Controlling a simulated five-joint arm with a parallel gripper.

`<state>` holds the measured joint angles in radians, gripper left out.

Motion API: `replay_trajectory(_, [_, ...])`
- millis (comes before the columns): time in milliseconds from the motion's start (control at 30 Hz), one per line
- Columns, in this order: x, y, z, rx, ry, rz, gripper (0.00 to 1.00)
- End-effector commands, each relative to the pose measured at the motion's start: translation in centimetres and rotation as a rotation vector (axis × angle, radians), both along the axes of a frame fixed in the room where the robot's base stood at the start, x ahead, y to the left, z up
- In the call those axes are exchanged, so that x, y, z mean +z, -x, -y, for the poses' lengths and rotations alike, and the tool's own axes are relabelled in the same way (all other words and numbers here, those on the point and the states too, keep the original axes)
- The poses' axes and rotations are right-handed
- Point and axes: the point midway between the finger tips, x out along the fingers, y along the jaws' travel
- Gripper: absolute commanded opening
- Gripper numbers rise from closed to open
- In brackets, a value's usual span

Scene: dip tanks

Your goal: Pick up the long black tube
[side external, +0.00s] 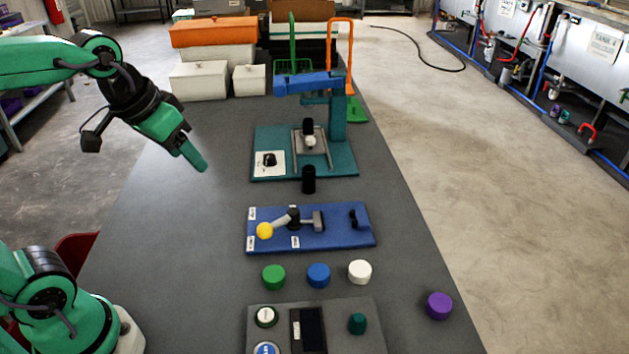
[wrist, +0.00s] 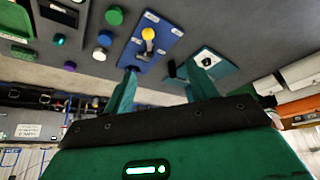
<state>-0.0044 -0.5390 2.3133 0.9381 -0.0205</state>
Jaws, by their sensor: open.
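A black tube (side external: 309,179) stands upright on the grey table, between the teal press fixture (side external: 345,160) and the blue board (side external: 262,212). A shorter black piece (side external: 308,127) sits on a white part inside the press fixture. My gripper (side external: 194,157) is raised above the table, left of the fixture and well apart from the tube. In the wrist view, my gripper (wrist: 165,72) has its two green fingers spread with nothing held between them.
The blue board carries a lever with a yellow ball (side external: 264,231). Green (side external: 273,277), blue (side external: 318,275), white (side external: 360,271) and purple (side external: 439,306) discs lie in front. A control panel (side external: 370,317) is at the near edge. Boxes (side external: 198,80) stand at the back. The table's left side is clear.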

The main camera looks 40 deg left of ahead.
Motion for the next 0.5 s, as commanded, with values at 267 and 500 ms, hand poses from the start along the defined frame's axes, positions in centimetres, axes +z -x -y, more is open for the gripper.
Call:
replay_trajectory(267, [1.0,-5.8,-0.2,0.026,0.009,-0.068,0.58])
replay_trajectory(500, [0.8,-10.8,-0.4,0.045,0.015,-0.124,0.58])
